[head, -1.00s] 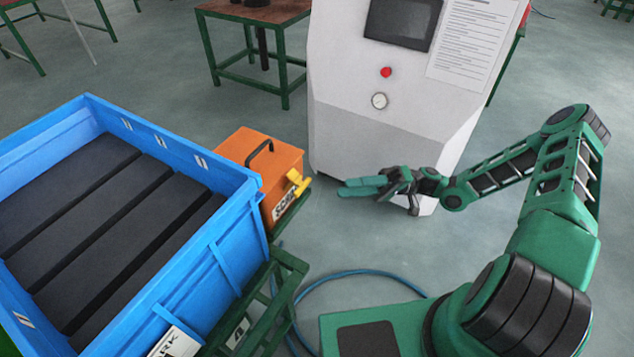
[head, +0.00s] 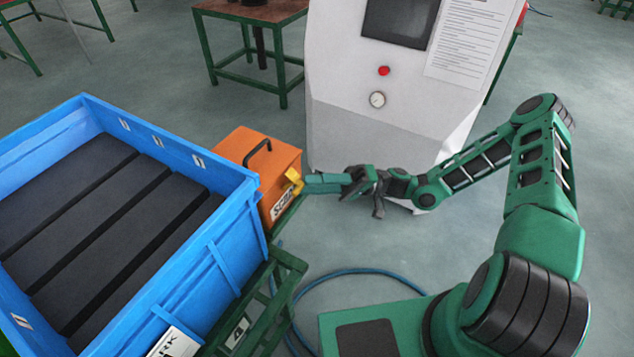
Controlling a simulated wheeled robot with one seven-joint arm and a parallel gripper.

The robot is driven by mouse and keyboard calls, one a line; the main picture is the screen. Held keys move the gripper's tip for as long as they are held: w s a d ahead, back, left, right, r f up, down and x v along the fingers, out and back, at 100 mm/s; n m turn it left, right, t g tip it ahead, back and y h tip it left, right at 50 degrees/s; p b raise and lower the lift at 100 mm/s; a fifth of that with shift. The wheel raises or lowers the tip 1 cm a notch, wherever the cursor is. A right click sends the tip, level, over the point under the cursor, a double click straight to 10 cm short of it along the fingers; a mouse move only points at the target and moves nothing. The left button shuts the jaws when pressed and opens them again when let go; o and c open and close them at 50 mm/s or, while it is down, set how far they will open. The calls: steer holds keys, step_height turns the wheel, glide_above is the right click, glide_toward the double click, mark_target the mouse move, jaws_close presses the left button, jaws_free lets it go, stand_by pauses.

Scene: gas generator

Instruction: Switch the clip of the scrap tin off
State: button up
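The scrap tin (head: 262,168) is an orange box with a black handle on its lid and a white label on its right side. It stands to the right of the blue crate. Its yellow clip (head: 294,181) sits on its right side near the top edge. My gripper (head: 308,183) points left, its green fingertips right at the clip and covering part of it. I cannot tell whether they touch it. The fingers overlap in this view, so their opening does not show.
A blue crate (head: 219,259) with dark bars inside stands at the left on a green frame (head: 288,262). A white machine (head: 345,120) with a screen and red button stands behind my arm. A blue hose (head: 365,271) lies on the floor.

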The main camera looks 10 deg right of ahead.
steer(key=shift+a, duration=0.2)
jaws_close()
steer(key=shift+f+n+g+y, duration=0.4)
steer(key=shift+n+g, duration=0.25)
steer(key=shift+n, duration=0.35)
steer(key=shift+f+n+g+y, duration=0.4)
steer(key=shift+n+g, duration=0.2)
steer(key=shift+n, duration=0.4)
steer(key=shift+f+n+g+y, duration=0.3)
steer(key=shift+f+n+g, duration=0.3)
steer(key=shift+n, duration=0.4)
steer(key=shift+r+g, duration=0.1)
steer(key=shift+g, duration=0.15)
jaws_free()
